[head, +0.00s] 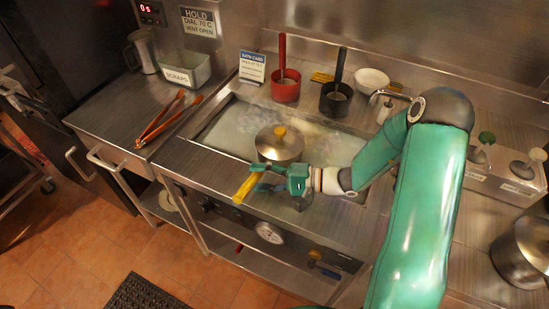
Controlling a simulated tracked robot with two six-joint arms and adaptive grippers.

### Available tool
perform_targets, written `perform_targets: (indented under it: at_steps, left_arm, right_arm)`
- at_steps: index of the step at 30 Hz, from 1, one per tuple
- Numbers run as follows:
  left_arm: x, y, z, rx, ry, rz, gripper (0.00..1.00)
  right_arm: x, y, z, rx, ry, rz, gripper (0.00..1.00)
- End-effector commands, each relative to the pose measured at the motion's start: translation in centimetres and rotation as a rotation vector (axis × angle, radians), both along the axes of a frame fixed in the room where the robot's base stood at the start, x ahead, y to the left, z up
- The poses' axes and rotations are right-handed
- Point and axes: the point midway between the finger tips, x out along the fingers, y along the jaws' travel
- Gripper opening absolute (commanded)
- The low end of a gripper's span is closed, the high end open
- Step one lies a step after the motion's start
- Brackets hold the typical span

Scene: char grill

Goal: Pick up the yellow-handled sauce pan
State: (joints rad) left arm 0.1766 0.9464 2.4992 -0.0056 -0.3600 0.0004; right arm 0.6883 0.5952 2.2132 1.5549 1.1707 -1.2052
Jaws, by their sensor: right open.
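The sauce pan (280,152) sits in the steaming well of the counter. Its lid has a yellow knob, and its yellow handle (246,188) points toward the front edge. My right gripper (263,178) is open at the handle, with its green fingers beside or around the part nearest the pan. Whether they touch it cannot be told. The gripper hides part of the handle and the pan's front. My left gripper is not in view.
The steaming well (222,118) surrounds the pan. A red pot (286,91), a black pot (335,103) and a white bowl (372,80) stand behind it. Orange-handled tongs (160,125) lie left. A large metal pot (522,255) stands right. Controls line the counter front.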

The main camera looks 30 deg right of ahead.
Motion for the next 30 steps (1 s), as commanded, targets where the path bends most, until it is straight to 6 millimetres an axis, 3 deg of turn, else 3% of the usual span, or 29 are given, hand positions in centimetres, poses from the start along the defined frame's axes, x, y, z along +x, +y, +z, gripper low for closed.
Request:
perform_targets:
  at_steps: [4,12,22,30]
  left_arm:
    - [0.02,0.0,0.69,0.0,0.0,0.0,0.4]
    - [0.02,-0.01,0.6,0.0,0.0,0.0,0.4]
    - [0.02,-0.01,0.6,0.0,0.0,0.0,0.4]
    - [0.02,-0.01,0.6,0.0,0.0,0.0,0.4]
  right_arm:
    - [1.05,1.15,-0.11,0.0,0.001,0.001,0.55]
    - [1.23,1.25,-0.27,-0.002,-0.001,0.0,0.53]
    - [1.23,1.27,-0.28,-0.001,0.0,0.0,0.0]
    - [1.22,1.28,-0.32,-0.001,0.001,0.001,0.0]
